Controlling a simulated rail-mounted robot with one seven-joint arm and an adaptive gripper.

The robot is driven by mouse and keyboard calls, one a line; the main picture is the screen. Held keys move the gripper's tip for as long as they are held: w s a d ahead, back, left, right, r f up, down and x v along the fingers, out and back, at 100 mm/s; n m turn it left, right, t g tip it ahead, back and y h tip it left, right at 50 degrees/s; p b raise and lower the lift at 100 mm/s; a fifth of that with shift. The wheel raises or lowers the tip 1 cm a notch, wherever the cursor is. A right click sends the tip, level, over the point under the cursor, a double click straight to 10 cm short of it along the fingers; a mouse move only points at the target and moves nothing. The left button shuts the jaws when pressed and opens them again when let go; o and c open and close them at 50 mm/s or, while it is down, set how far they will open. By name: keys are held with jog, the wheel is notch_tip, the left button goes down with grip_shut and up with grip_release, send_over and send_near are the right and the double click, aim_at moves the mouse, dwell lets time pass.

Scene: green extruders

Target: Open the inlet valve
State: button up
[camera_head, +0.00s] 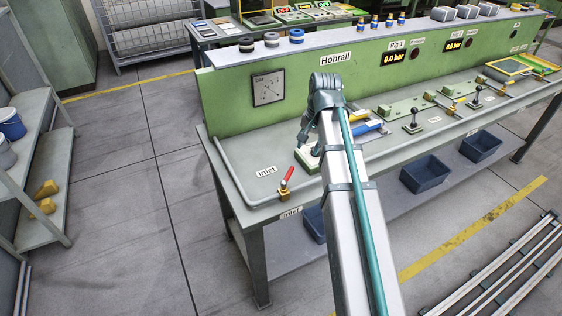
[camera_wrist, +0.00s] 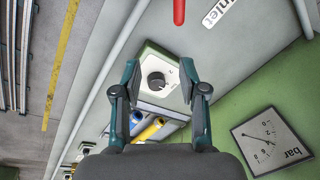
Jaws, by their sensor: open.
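The inlet valve has a red lever (camera_head: 288,174) on a brass body (camera_head: 284,190), at the near left end of the green bench beside the "Inlet" label (camera_head: 266,171). The lever is tilted up to the right in the head view. In the wrist view only part of the red lever (camera_wrist: 179,12) shows at the top edge; the brass body is out of that view. My gripper (camera_wrist: 160,68) is open and empty, with its fingers framing a white and green box with a dark knob (camera_wrist: 157,80) below. The lever lies beyond the fingertips. My arm partly hides the gripper in the head view.
A grey pipe (camera_head: 228,172) runs along the bench's left edge to the valve. A pressure gauge (camera_head: 268,88) is on the green back panel. Blue and yellow cylinders (camera_head: 367,128) lie right of the knob box. Black-handled levers (camera_head: 412,120) stand farther right.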

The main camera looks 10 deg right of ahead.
aim_at(291, 171)
jog(key=s+a+r, duration=0.1)
jog(key=a, duration=0.3)
jog(key=shift+g+y, duration=0.3)
jog(key=shift+y, duration=0.1)
jog(key=shift+w+a+f+p, duration=0.2)
jog(key=shift+f+p, duration=0.25)
jog(key=shift+f, duration=1.25)
jog(key=shift+w+a+f+p, duration=0.1)
jog(key=shift+a+f+p, duration=0.25)
jog(key=shift+f, duration=1.35)
jog(key=shift+w+a+f+p, duration=0.15)
jog(key=shift+f+p, duration=0.35)
jog(key=shift+f, duration=1.2)
grip_shut()
